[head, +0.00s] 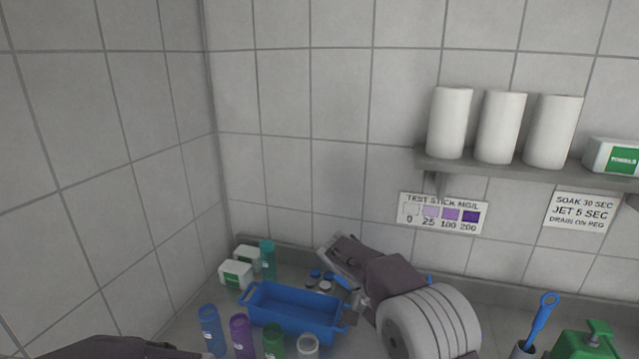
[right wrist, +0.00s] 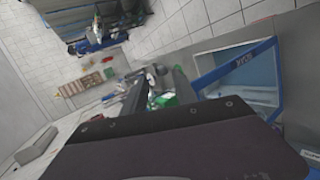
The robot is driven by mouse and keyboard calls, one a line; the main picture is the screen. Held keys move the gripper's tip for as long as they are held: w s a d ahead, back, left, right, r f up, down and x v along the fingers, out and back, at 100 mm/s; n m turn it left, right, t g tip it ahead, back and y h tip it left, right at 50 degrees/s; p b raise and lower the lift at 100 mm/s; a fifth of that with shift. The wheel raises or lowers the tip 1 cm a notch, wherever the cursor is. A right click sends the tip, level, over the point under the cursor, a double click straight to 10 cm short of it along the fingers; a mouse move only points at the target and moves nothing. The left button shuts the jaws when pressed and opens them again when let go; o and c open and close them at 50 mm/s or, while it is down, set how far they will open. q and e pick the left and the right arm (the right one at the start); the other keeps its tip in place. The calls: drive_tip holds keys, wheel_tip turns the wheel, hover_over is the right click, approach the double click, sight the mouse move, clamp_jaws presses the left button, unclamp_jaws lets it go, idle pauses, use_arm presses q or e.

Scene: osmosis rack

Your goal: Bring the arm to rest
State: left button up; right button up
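My right arm (head: 385,280) reaches in from the lower right in the head view. Its wrist end is above the counter, behind and to the right of the blue tub (head: 292,312). The fingers cannot be made out clearly, nor whether they hold anything.
Blue (head: 212,330), purple (head: 241,336) and green (head: 273,341) bottles stand in front of the tub. A teal bottle (head: 268,262) and white-green boxes (head: 235,275) stand behind. A brush (head: 541,322) and green dispenser (head: 588,345) are at right. Paper rolls (head: 499,127) stand on a shelf.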

drive_tip(key=s+d+f+n+t+y+b, duration=0.1)
drive_tip(key=s+f+y+b, duration=0.25)
drive_tip(key=s+f, duration=0.35)
drive_tip(key=s+d+f+n+t+y+b, duration=0.1)
drive_tip(key=s+f+y+b, duration=0.3)
drive_tip(key=f, duration=0.5)
drive_tip(key=w+a+f+n+t+y+p, duration=0.1)
drive_tip(key=a+f+n+t+y, duration=0.1)
drive_tip(key=a+f+n+t, duration=0.2)
wheel_tip(320, 180, down, 2)
drive_tip(key=shift+w+a+t+p, duration=0.35)
drive_tip(key=shift+a+t+p, duration=0.05)
drive_tip(key=shift+a, duration=0.15)
drive_tip(key=shift+s+r, duration=0.1)
drive_tip(key=shift+s, duration=0.1)
drive_tip(key=shift+w, duration=0.1)
